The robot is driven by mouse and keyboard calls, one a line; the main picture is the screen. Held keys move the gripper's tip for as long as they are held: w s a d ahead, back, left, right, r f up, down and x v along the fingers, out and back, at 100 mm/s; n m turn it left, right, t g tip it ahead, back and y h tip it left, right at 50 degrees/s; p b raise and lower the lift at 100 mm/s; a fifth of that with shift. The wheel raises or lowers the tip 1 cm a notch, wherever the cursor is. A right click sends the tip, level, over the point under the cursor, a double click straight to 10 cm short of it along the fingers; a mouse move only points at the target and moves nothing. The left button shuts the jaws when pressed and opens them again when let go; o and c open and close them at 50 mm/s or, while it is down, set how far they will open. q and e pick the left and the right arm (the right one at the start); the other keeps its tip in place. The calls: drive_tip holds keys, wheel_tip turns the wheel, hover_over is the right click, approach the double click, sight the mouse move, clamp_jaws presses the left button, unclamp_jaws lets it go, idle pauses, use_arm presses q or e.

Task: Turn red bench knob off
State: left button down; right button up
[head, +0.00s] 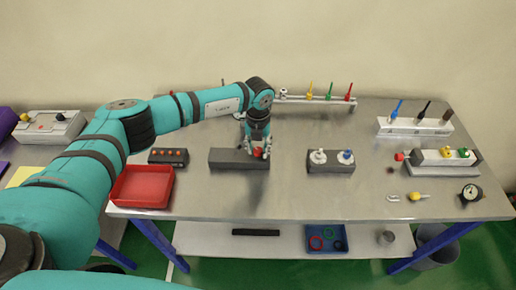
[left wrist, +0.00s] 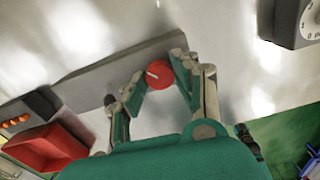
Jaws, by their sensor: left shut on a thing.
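The red knob (left wrist: 159,74) has a white pointer line and sits at the end of a long dark grey block (head: 232,159). In the left wrist view the grey block (left wrist: 95,75) runs off to the left of the knob. My left gripper (left wrist: 157,80) has its two fingers on either side of the red knob, shut on it. In the head view my left gripper (head: 258,150) points down over the block's right end, and a bit of red shows between its fingers. My right gripper is not in view.
A red tray (head: 143,187) and a dark box with orange buttons (head: 168,156) lie left of the block. A grey box with white and blue knobs (head: 331,161) stands to the right. The table front is mostly clear.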

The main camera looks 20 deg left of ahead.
sight(258, 150)
use_arm(q)
drive_tip(key=m+b, duration=1.1)
drive_tip(key=b, duration=0.1)
drive_tip(key=shift+f, duration=0.2)
drive_tip(key=m+b, duration=0.3)
drive_tip(key=shift+r, duration=0.1)
drive_tip(key=shift+r+m+b, duration=0.15)
drive_tip(key=shift+m+b, duration=0.7)
drive_tip(key=shift+m, duration=0.75)
drive_tip(key=c, duration=1)
unclamp_jaws()
wheel_tip(258, 150, up, 12)
